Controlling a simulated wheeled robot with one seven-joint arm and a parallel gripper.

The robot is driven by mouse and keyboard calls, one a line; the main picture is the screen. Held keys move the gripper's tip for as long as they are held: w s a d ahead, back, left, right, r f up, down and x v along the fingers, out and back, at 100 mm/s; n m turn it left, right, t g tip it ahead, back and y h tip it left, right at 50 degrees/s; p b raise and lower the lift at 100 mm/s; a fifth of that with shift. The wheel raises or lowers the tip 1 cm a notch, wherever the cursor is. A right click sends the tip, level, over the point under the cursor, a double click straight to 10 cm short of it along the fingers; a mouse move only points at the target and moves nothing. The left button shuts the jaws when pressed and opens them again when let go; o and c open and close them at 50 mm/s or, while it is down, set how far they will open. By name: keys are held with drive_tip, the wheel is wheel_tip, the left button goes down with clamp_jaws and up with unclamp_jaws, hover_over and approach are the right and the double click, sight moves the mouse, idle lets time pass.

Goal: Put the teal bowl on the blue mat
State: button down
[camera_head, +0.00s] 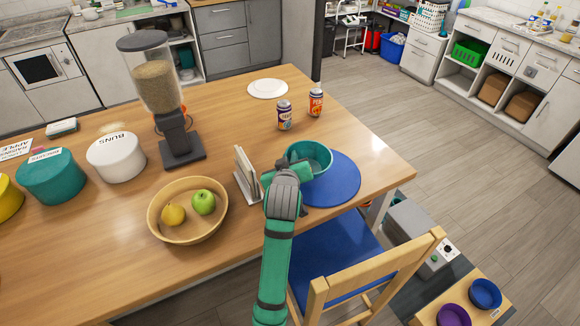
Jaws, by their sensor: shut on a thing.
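The teal bowl (313,157) is upright at the back left part of the round blue mat (335,185), near the table's right end. I cannot tell whether its base touches the mat or is a little above it. My gripper (288,170) is at the bowl's left near side and shut on it. My wrist hides the fingertips and part of the bowl's near rim.
A napkin holder (246,175) stands close left of my gripper. Two cans (285,115) (316,103) and a white plate (268,88) are behind the bowl. A fruit bowl (188,238) is left. A chair (370,272) stands at the near edge.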

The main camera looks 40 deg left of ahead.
drive_tip(key=shift+w+a+f, duration=0.2)
drive_tip(key=shift+f, duration=0.15)
wheel_tip(320, 180, down, 3)
drive_tip(key=shift+w+a+f, duration=0.1)
drive_tip(key=shift+a, duration=0.05)
drive_tip(key=shift+w+f, duration=0.1)
drive_tip(key=c, duration=1.7)
unclamp_jaws()
drive_tip(key=shift+w+d, duration=0.15)
drive_tip(key=shift+d, duration=0.2)
drive_tip(key=shift+s+a, duration=0.25)
drive_tip(key=shift+s, duration=0.1)
drive_tip(key=v, duration=1.2)
drive_tip(key=shift+w+d, duration=0.1)
drive_tip(key=shift+w+f, duration=0.1)
